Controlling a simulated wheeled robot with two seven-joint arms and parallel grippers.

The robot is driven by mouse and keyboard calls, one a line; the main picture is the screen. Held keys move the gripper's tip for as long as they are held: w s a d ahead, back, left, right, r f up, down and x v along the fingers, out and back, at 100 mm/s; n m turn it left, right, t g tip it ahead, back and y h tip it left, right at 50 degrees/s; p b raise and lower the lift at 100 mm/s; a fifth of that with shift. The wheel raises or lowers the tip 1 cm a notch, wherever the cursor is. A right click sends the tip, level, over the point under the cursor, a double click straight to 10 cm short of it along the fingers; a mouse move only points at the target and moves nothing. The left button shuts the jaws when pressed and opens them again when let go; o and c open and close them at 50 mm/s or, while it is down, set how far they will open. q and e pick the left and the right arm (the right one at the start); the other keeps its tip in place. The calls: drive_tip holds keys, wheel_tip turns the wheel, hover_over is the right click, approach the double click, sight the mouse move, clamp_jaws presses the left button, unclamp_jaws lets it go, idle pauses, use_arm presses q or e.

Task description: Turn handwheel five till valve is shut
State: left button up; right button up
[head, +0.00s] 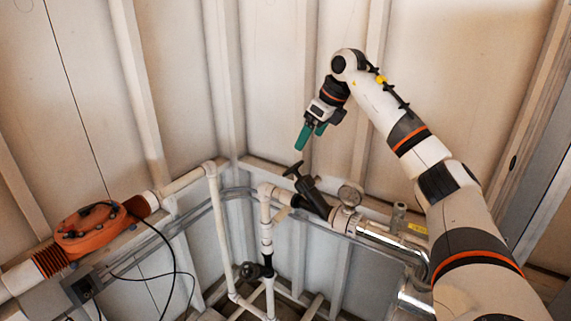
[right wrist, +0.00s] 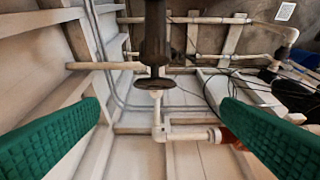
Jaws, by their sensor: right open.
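A black handwheel (head: 293,169) stands on a dark angled valve body (head: 314,198) on the pipe run near the corner. A second, smaller dark valve (head: 252,271) sits lower on the white vertical pipe. No readable number shows, so I cannot tell which is five. My right gripper (head: 309,137) is open and empty, its green fingers pointing down, above the upper handwheel and apart from it. In the right wrist view the fingers (right wrist: 172,128) are wide apart, and a black valve (right wrist: 154,38) shows at the top middle, beyond them. My left gripper is not in view.
A round gauge (head: 349,195) and a shiny metal pipe (head: 390,240) lie right of the upper valve. An orange unit (head: 92,230) with loose black cables is at the left. Pale wall panels with upright ribs stand close behind.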

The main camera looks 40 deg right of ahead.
sight(300, 162)
drive_tip(key=p+x, duration=0.1)
drive_tip(key=x, duration=0.6)
drive_tip(key=d+p+x, duration=0.1)
drive_tip(key=x, duration=0.3)
drive_tip(key=shift+s+f+p, duration=0.15)
drive_tip(key=shift+f+p, duration=0.2)
drive_tip(key=shift+f, duration=0.05)
drive_tip(key=c, duration=0.9)
drive_tip(key=shift+h, duration=0.3)
